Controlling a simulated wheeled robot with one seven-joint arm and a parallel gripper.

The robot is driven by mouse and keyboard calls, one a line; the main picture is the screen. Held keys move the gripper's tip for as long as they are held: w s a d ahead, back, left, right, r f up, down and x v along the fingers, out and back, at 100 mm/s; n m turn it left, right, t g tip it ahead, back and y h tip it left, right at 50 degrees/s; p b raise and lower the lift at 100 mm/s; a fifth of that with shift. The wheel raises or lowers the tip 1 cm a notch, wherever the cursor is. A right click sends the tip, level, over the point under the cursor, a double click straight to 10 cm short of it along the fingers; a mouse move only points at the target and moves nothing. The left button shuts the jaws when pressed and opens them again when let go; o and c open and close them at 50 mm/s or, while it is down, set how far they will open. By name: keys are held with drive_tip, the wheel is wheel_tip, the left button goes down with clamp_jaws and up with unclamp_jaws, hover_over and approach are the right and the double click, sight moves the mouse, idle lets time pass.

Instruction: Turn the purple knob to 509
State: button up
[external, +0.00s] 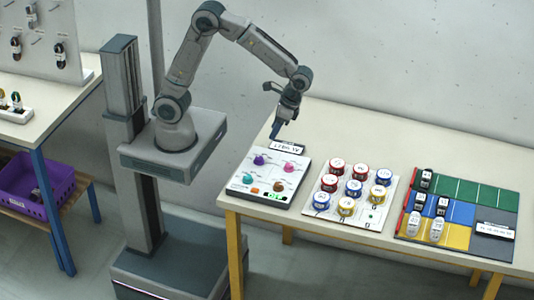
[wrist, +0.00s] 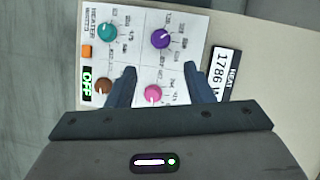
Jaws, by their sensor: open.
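The purple knob (wrist: 160,39) is on the white heater panel (wrist: 133,62), at the upper right of the panel in the wrist view. It also shows in the external view (external: 259,160), near the panel's back left. My gripper (wrist: 157,72) is open and empty, with its two dark fingers apart above the panel. In the external view my gripper (external: 275,135) hangs above the panel's back edge. The purple knob shows ahead of the gap between the fingers and is clear of both. I cannot read its exact setting from the small print around it.
The panel also has a teal knob (wrist: 107,32), a pink knob (wrist: 152,93), a brown knob (wrist: 103,86), an orange button (wrist: 86,51) and a green display reading OFF (wrist: 87,84). Round tins (external: 353,187) stand to the right.

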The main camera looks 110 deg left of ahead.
sight(259, 158)
drive_tip(key=x, duration=1.1)
drive_tip(key=shift+s+d+f, duration=0.1)
drive_tip(key=shift+d+f, duration=0.05)
drive_tip(key=shift+f, duration=0.25)
drive_tip(key=c, duration=1)
